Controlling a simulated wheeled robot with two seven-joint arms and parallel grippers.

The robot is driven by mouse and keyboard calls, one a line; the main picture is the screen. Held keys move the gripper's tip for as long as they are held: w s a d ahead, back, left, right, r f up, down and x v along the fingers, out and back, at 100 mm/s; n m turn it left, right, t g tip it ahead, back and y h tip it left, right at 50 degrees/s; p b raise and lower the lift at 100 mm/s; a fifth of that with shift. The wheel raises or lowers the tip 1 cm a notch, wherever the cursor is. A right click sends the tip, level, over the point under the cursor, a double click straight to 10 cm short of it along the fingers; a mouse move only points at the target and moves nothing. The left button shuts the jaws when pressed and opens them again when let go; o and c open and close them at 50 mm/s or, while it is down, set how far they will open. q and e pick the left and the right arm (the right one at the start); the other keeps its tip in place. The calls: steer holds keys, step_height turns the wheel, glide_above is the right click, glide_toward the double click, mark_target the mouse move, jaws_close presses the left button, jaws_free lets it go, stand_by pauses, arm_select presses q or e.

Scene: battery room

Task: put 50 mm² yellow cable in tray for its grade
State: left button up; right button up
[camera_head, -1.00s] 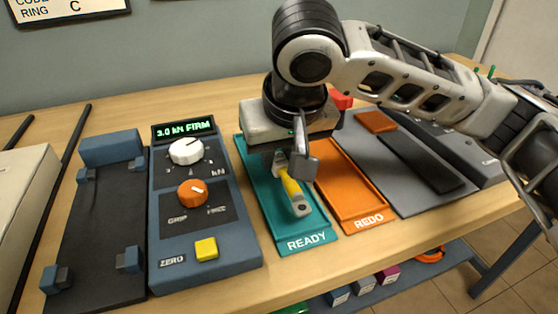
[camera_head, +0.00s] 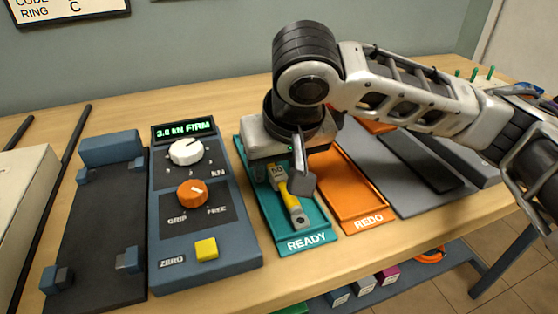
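My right gripper (camera_head: 279,177) is just above the far part of this tray. Its fingers look spread to either side of the cable's far end, with the right finger standing apart from it. The palm hides the far end of the tray. The orange REDO tray (camera_head: 357,192) is right beside it and looks empty where visible. My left gripper is not in view.
A blue console (camera_head: 205,225) with knobs, a yellow button and a display reading 3.0 kN FIRM stands left of the trays. A dark fixture (camera_head: 100,215) is further left. A grey board (camera_head: 405,190) lies right of REDO. Coloured boxes (camera_head: 363,286) sit on a shelf below.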

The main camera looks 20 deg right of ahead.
steer(key=shift+r, duration=0.1)
steer(key=shift+r, duration=0.35)
arm_select(q)
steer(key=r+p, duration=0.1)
steer(key=p, duration=0.1)
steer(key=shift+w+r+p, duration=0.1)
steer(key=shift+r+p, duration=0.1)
steer(key=shift+p, duration=0.2)
arm_select(e)
steer(key=v, duration=1.2)
steer(key=shift+r, duration=0.25)
